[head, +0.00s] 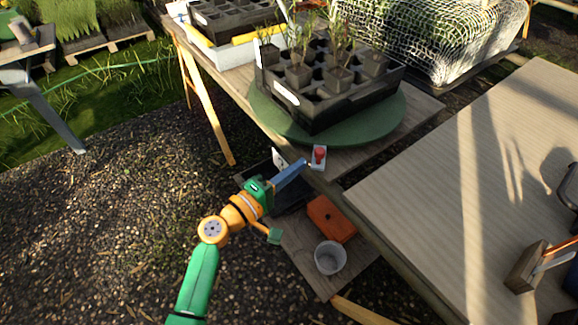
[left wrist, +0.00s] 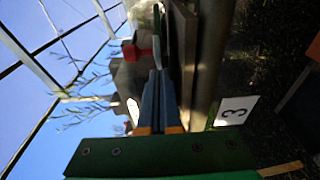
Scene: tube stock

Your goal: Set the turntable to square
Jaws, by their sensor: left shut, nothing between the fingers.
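The turntable (head: 278,120) is a round green disc on the wooden table. A black pot tray (head: 318,116) with several potted seedlings stands on it. The tray's sides look roughly parallel to the table's edges; I cannot tell exactly. A white box with a red button (head: 319,156) sits at the table's near corner. My left gripper (head: 304,164) is shut and empty, its blue fingertips close to the box's left side; contact is unclear. My right gripper is not in view.
A white card marked 3 (left wrist: 236,110) hangs by the table edge. Netted plants (head: 440,45) stand behind. Gravel lies open at left.

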